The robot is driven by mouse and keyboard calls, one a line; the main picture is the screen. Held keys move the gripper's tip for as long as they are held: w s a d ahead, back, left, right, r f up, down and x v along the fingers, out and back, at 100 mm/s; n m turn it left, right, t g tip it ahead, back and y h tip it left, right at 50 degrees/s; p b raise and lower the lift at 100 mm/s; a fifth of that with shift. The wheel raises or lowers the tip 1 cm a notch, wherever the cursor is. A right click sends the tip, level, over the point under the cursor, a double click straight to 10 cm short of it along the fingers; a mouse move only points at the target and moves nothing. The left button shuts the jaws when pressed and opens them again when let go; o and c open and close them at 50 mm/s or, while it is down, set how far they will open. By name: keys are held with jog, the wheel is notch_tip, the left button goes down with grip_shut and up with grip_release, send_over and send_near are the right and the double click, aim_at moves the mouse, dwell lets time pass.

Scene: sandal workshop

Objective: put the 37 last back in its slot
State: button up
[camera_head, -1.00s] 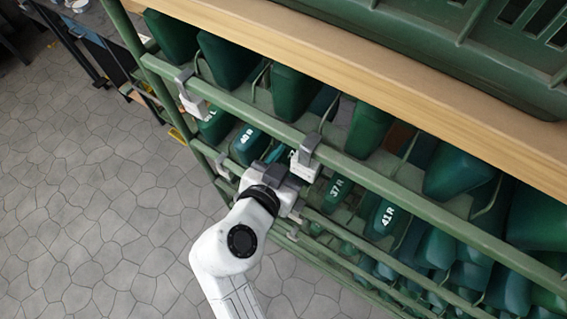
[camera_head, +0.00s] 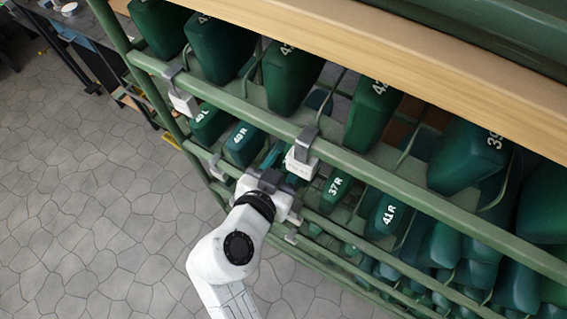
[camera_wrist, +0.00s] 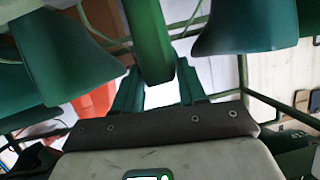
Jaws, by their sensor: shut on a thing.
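My gripper (camera_wrist: 157,90) is shut on a narrow green last (camera_wrist: 149,40) in the wrist view, with a finger on each side of it. No number on the held last is legible. In the head view my gripper (camera_head: 270,181) is at the front of the green rack's second row, between a last marked 40 R (camera_head: 243,145) and one marked 37 R (camera_head: 337,187). A white tag on the rail and my gripper hide most of what is there. I cannot tell how far the held last is inside the slot.
Green rails (camera_head: 226,106) and wire dividers run close around my gripper. White tags (camera_head: 300,163) clip onto the rail. A last marked 41 R (camera_head: 386,215) stands further right. A wooden shelf edge (camera_head: 330,52) lies above. The tiled floor (camera_head: 90,200) at left is clear.

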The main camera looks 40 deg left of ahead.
jog(key=shift+f, duration=0.15)
dwell(0.4)
jog(key=o, duration=1.1)
jog(key=shift+o, duration=0.2)
jog(key=shift+f, duration=0.15)
jog(key=b+v, duration=0.1)
jog(key=v, duration=1)
jog(key=shift+w, duration=0.1)
